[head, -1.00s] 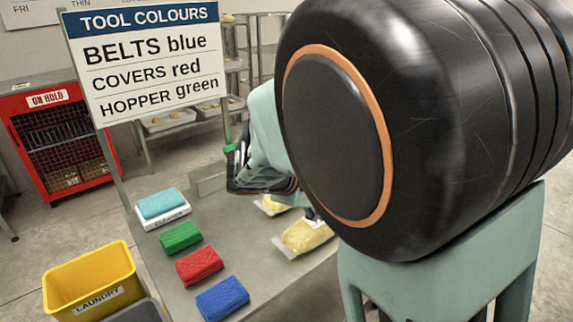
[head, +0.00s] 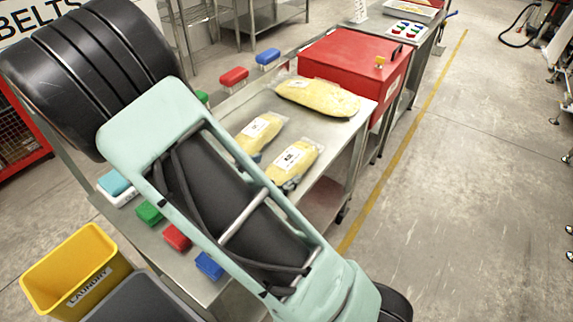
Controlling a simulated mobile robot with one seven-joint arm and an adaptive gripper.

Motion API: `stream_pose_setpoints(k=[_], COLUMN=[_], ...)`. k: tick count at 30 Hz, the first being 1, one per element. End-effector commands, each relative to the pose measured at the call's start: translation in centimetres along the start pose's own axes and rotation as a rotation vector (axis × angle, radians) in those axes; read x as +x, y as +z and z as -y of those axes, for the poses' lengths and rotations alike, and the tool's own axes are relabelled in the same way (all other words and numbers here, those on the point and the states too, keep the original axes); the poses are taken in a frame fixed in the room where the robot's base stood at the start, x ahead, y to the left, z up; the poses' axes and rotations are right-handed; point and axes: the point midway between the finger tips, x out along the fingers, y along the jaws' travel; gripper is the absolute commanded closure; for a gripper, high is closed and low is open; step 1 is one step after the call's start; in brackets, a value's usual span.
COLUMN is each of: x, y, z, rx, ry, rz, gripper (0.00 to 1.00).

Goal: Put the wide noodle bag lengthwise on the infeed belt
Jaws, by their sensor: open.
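Several clear bags of yellow noodles with white labels lie on a grey metal table (head: 337,140). The largest, which looks like the wide noodle bag (head: 318,97), lies near the red box at the far end. A smaller bag (head: 260,134) and another bag (head: 294,162) lie nearer, partly hidden by my arm. I cannot make out the infeed belt for certain. My gripper does not show; my arm's large links cover the left and middle of the view.
A red box (head: 345,62) stands behind the bags.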

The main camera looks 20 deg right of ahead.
Motion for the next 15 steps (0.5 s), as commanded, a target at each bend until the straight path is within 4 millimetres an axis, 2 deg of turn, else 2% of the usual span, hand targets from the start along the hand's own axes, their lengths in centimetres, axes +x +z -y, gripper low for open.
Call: stream_pose_setpoints(k=[3, 10, 15], x=[1.8, 3.6, 6.2], y=[-0.1, -0.3, -0.9], z=[0.0, -0.1, -0.2], rx=[0.001, 0.003, 0.003], ry=[-0.002, -0.001, -0.002], rz=[0.001, 0.0, 0.0], gripper=[0.16, 0.16, 0.16])
